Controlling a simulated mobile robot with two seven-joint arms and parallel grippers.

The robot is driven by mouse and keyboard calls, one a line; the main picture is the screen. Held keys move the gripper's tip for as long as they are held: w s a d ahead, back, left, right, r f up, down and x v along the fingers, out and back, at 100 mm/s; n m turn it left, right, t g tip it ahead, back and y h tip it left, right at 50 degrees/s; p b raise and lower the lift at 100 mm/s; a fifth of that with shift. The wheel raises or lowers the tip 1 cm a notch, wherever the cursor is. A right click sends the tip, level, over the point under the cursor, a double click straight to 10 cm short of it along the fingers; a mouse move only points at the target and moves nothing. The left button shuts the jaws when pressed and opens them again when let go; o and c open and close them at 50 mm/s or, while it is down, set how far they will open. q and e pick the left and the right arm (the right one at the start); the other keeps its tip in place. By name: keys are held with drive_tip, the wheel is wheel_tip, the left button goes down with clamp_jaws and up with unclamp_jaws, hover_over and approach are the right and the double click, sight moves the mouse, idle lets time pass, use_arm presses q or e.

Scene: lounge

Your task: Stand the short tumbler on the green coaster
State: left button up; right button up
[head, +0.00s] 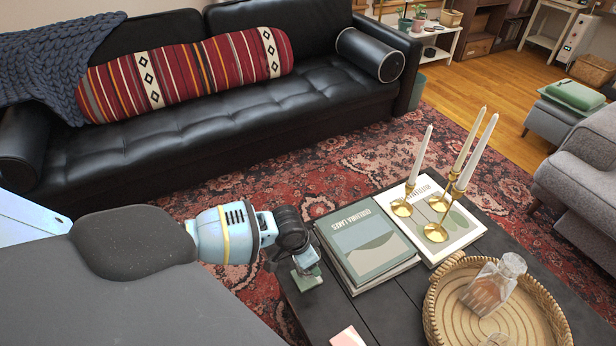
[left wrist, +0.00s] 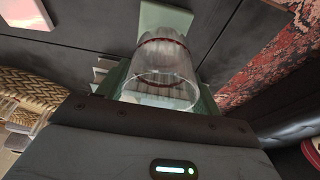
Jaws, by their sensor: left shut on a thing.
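The short tumbler (left wrist: 160,75), clear glass with a dark red band, sits between the fingers of my left gripper (left wrist: 160,95), which is shut on it. In the head view my left gripper (head: 303,262) is over the near left corner of the dark table, and it largely hides the tumbler. The green coaster (head: 308,281) lies on the table just under the gripper. In the left wrist view the coaster (left wrist: 165,18) shows beyond the tumbler's far end and partly behind it. I cannot tell whether they touch. My right gripper is not in view.
Books (head: 365,245) lie beside the gripper, with brass candlesticks (head: 436,232) on the farther one. A woven tray (head: 430,312) with a glass decanter (head: 490,285) stands to the right. A pink coaster (head: 348,337) lies at the near edge. A black sofa (head: 200,110) is behind.

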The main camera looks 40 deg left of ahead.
use_arm(q)
drive_tip(key=shift+s+d+f, duration=0.15)
drive_tip(key=shift+f, duration=1.45)
drive_tip(key=shift+f, duration=0.1)
drive_tip(key=o, duration=1.2)
drive_tip(key=shift+c, duration=0.2)
drive_tip(key=p+v, duration=0.2)
drive_tip(key=v, duration=1)
drive_tip(key=shift+p, duration=0.3)
